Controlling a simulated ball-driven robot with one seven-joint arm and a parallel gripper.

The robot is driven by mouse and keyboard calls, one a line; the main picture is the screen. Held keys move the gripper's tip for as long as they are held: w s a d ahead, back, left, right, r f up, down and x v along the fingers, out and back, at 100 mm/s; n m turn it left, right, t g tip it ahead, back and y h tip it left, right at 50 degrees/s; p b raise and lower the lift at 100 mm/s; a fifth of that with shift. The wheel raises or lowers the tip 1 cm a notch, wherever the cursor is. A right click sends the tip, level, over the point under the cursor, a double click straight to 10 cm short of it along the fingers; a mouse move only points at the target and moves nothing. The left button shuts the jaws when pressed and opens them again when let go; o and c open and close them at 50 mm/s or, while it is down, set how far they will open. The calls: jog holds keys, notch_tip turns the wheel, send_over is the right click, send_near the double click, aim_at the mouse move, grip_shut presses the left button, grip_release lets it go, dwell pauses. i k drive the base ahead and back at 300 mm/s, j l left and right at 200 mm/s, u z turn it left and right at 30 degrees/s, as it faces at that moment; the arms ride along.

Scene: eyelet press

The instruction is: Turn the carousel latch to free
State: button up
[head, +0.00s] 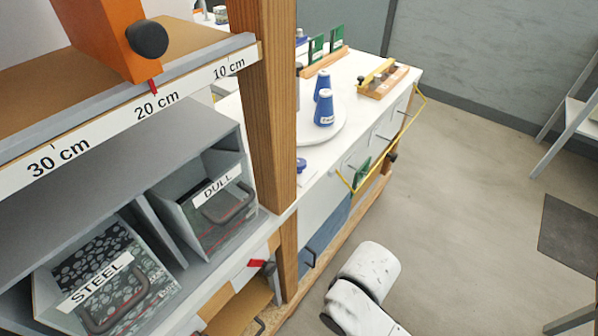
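A white round turntable (334,130), which looks like the carousel, sits on the white bench top beyond the wooden post. The post hides the turntable's left part. I cannot make out a latch on it. A small blue item (301,165) lies on the bench at the post's edge, partly hidden. My gripper is not in view; only white rounded parts of my arm show at the bottom, over the floor.
The wooden post (264,100) and a grey shelf with bins marked STEEL (97,284) and DULL (214,188) fill the left. A wooden block with yellow bar (383,77) lies behind.

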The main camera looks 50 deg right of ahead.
aim_at(301, 163)
jog(key=k+l+u, duration=0.25)
jog(key=k, duration=0.25)
jog(key=k+u, duration=0.2)
jog(key=k, duration=0.25)
